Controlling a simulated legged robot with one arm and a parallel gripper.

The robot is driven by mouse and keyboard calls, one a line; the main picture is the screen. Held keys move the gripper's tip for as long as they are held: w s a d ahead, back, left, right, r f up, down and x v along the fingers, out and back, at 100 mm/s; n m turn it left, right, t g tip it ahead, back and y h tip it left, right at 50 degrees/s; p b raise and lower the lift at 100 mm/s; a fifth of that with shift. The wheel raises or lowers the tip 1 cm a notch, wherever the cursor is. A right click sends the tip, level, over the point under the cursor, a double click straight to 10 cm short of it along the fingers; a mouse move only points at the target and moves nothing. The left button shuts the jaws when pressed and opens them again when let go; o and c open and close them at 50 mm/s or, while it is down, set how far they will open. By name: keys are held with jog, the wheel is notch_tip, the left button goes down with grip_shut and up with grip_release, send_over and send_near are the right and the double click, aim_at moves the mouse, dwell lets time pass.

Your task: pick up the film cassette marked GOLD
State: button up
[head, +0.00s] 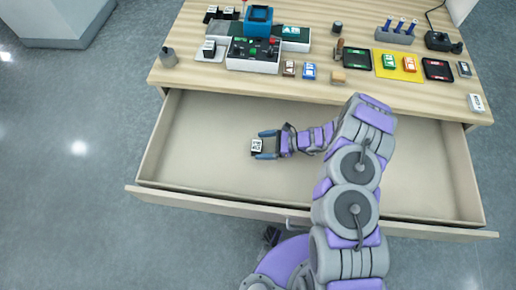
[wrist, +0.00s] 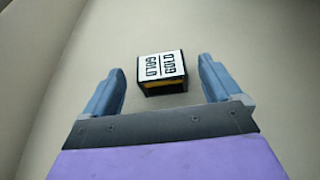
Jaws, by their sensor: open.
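The film cassette marked GOLD (wrist: 161,70) is a small black block with a white label and a thin yellow band, lying in the open drawer. Its label reads GOLD twice, once upside down. It also shows in the head view (head: 257,145). My gripper (wrist: 163,75) is open, with its two blue-grey fingers on either side of the cassette. Gaps show between the cassette and both fingers in the wrist view. In the head view my gripper (head: 265,145) reaches into the drawer from the right.
The open drawer (head: 205,130) is otherwise empty where it shows; my arm hides part of it. Its front wall (head: 200,198) stands near my body. The wooden desk (head: 190,84) above carries a control box (head: 253,63), several small blocks, a yellow mat (head: 411,70) and a pen stand (head: 394,36).

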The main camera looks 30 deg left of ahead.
aim_at(259, 146)
jog(key=x, duration=0.3)
jog(key=shift+a+f, duration=0.15)
jog(key=shift+a, duration=0.25)
jog(key=shift+d, duration=0.45)
jog(key=c, duration=0.4)
jog(key=shift+a, duration=0.2)
jog(key=c, duration=0.7)
